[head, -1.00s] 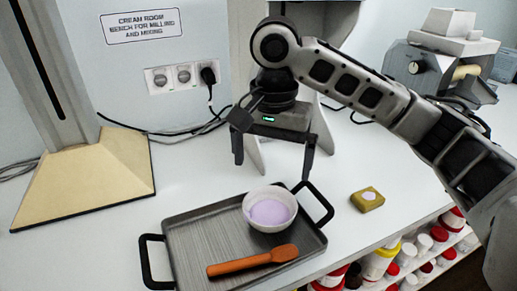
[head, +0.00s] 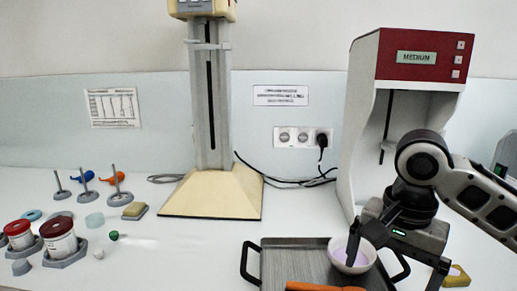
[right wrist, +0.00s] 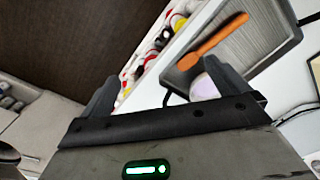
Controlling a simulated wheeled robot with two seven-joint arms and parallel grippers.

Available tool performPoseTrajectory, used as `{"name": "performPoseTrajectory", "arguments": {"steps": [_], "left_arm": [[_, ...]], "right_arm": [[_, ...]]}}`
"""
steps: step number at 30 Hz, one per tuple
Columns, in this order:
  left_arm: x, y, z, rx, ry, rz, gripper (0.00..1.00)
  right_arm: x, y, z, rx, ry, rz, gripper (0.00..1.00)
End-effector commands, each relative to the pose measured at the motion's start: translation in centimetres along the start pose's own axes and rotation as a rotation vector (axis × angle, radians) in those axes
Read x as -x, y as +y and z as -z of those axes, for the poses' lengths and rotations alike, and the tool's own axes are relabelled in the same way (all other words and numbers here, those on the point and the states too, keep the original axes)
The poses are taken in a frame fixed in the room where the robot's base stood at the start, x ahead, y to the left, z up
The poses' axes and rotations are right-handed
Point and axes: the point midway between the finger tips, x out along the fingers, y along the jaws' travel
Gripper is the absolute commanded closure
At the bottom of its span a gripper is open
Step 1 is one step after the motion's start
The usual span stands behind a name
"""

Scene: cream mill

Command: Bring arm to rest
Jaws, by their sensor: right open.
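My right gripper (head: 396,264) is at the lower right of the head view. Its two fingers are spread apart with nothing between them. In the picture it overlaps the right side of a white bowl (head: 352,256) with pale lilac contents, in a grey tray (head: 288,262) with black handles. An orange spatula (head: 318,287) lies in the tray, cut off by the lower edge. In the right wrist view the open fingers (right wrist: 165,90) show, with the spatula (right wrist: 215,42) beyond; one finger partly hides the bowl. My left gripper is not in view.
A red-topped cabinet (head: 420,57) stands behind my right arm. A column on a beige base (head: 212,195) stands mid-bench. Red-lidded jars (head: 58,237), small posts and caps are at left. A yellow block (head: 456,276) lies right of the gripper.

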Motion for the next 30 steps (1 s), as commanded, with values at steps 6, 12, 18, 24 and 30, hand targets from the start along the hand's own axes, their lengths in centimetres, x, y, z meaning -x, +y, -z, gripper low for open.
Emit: {"name": "performPoseTrajectory", "arguments": {"steps": [6,12,18,24,30], "left_arm": [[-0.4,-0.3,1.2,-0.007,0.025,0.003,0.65],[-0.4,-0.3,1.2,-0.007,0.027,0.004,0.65],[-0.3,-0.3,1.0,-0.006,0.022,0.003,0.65],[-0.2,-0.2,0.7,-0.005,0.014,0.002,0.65],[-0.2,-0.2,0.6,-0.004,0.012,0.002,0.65]], "right_arm": [[-3.5,-1.4,-2.0,0.167,-0.009,0.051,0.0],[-7.1,-2.6,-4.5,0.348,-0.012,0.129,0.0],[-11.7,-3.5,-8.5,0.569,0.003,0.27,0.0],[-16.0,-2.0,-11.8,0.73,0.097,0.392,0.0],[-19.1,2.5,-12.8,0.798,0.214,0.352,0.0]]}}
